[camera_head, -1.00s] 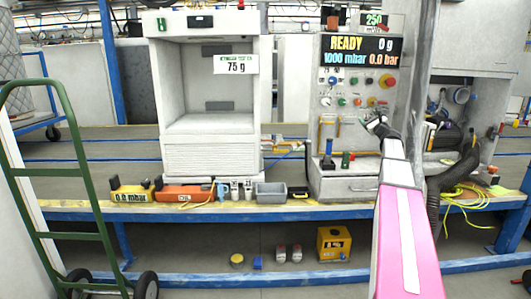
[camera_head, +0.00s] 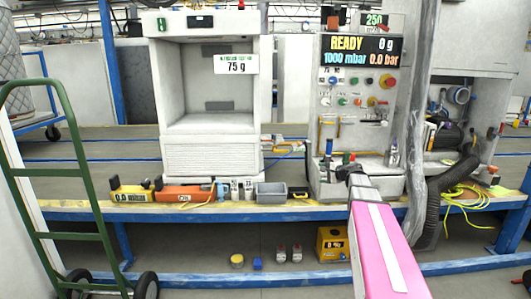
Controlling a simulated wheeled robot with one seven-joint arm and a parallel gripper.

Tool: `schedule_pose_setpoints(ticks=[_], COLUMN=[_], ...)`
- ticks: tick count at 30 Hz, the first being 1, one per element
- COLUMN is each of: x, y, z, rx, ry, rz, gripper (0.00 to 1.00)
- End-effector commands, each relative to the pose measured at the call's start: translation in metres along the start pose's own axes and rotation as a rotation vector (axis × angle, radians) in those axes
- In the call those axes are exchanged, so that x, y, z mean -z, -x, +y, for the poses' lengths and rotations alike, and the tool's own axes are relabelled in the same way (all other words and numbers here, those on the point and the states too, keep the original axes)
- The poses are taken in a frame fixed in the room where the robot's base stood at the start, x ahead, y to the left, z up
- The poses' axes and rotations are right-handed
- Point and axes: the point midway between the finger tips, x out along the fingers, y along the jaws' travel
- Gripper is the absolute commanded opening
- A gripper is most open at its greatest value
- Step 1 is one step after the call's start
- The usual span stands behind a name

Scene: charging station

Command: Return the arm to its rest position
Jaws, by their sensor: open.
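My gripper (camera_head: 346,167) is the small dark end of my pink and white arm, low in front of the charging station's control panel (camera_head: 340,110). It is open, and I see nothing held in it. Its fingers are small and foreshortened, so their detail is hard to tell. It sits below the panel's knobs, in front of the ledge with a blue-black fitting (camera_head: 328,152) and a grey cylinder (camera_head: 392,156). The display (camera_head: 361,51) reads READY, 0 g, 1000 mbar and 0.0 bar.
A white open cabinet (camera_head: 211,150) labelled 75 g stands to the left. Orange tools (camera_head: 184,194) and a grey bin (camera_head: 271,193) line the blue bench edge. A grey hose (camera_head: 436,205) and yellow cable (camera_head: 460,200) lie right of my arm. A green hand truck (camera_head: 78,150) stands at left.

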Motion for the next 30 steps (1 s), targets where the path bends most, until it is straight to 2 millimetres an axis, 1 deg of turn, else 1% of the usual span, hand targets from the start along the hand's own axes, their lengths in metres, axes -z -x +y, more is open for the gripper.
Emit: schedule_pose_setpoints(ticks=[1, 2, 3, 4, 5, 6, 8, 9, 11, 12, 15, 18, 21, 24, 30], x=[-0.025, -0.035, -0.049, -0.060, -0.070, -0.084, -0.103, -0.116, -0.135, -0.146, -0.168, -0.183, -0.191, -0.193, -0.193], y=[-0.001, -0.002, -0.003, -0.003, -0.002, 0.001, 0.007, 0.013, 0.025, 0.034, 0.060, 0.084, 0.102, 0.111, 0.114], z=[0.030, 0.047, 0.070, 0.086, 0.103, 0.126, 0.159, 0.181, 0.214, 0.234, 0.277, 0.307, 0.325, 0.333, 0.335], rx=[-0.077, -0.127, -0.193, -0.242, -0.293, -0.362, -0.467, -0.540, -0.651, -0.725, -0.897, -1.038, -1.136, -1.190, -1.210], ry=[0.063, 0.105, 0.161, 0.205, 0.247, 0.306, 0.395, 0.457, 0.550, 0.612, 0.754, 0.866, 0.943, 0.985, 1.000], rz=[-0.016, -0.026, -0.040, -0.053, -0.065, -0.085, -0.117, -0.142, -0.182, -0.211, -0.282, -0.345, -0.390, -0.412, -0.421], gripper=[0.71, 0.71, 0.71, 0.71, 0.71, 0.71, 0.71, 0.71, 0.71, 0.71, 0.71, 0.71, 0.71, 0.71, 0.71])
